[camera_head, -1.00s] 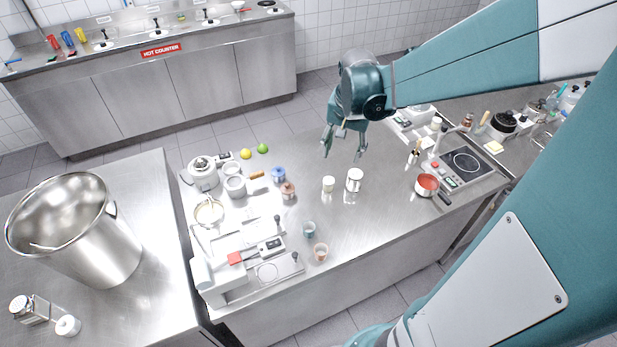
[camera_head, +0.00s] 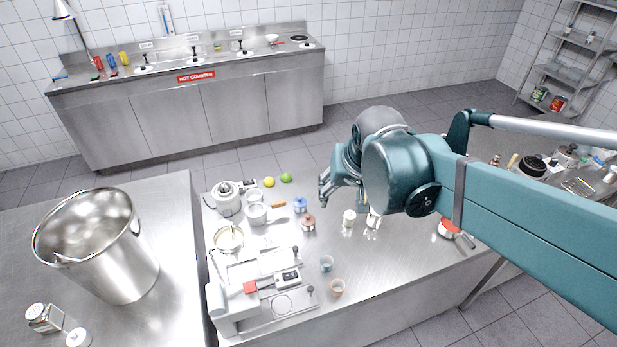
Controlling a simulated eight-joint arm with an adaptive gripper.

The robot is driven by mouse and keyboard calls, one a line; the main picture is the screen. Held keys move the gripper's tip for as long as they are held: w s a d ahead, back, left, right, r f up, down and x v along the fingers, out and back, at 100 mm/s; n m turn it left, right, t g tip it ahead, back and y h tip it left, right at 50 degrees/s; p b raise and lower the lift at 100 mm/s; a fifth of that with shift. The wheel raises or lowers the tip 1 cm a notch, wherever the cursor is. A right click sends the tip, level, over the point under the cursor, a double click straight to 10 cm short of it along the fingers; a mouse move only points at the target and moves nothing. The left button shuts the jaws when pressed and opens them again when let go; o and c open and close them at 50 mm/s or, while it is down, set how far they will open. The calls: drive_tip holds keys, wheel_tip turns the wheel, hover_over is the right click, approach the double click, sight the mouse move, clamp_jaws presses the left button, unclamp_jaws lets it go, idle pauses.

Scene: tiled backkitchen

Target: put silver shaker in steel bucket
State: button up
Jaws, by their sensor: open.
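The steel bucket (camera_head: 134,268) is a large, shiny, open vessel standing upright on the left counter, with a handle-like rod showing at its rim. A small silver cylinder with a pale top (camera_head: 373,221), which looks like the silver shaker, stands on the middle counter, partly hidden by my arm. A smaller cream-topped container (camera_head: 348,219) stands just left of it. My gripper (camera_head: 342,199) is open and empty, above the middle counter, behind these two in the picture. Its far finger is partly hidden by the arm.
A boxy metal-and-glass container (camera_head: 44,318) and a white-lidded jar (camera_head: 78,338) stand in front of the bucket. Blue (camera_head: 300,204) and brown (camera_head: 308,223) pots and two cups (camera_head: 326,263) stand left of the shaker.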

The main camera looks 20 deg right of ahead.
drive_tip(key=s+a+r+n+t, duration=0.1)
drive_tip(key=s+a+n+t, duration=0.1)
drive_tip(key=s+a, duration=0.4)
drive_tip(key=shift+s+r+n+y, duration=0.15)
drive_tip(key=shift+r+n+y, duration=0.2)
drive_tip(key=shift+n, duration=0.55)
drive_tip(key=shift+o, duration=0.5)
drive_tip(key=shift+d, duration=0.1)
drive_tip(key=n+g+p, duration=0.1)
drive_tip(key=n+g, duration=0.6)
drive_tip(key=n, duration=0.9)
hover_over(376, 217)
drive_tip(key=w+d, duration=0.2)
drive_tip(key=w, duration=0.1)
drive_tip(key=f, duration=2)
drive_tip(key=shift+s+a+f, duration=0.2)
drive_tip(key=shift+a, duration=0.05)
drive_tip(key=shift+d+f, duration=0.25)
drive_tip(key=shift+f, duration=0.1)
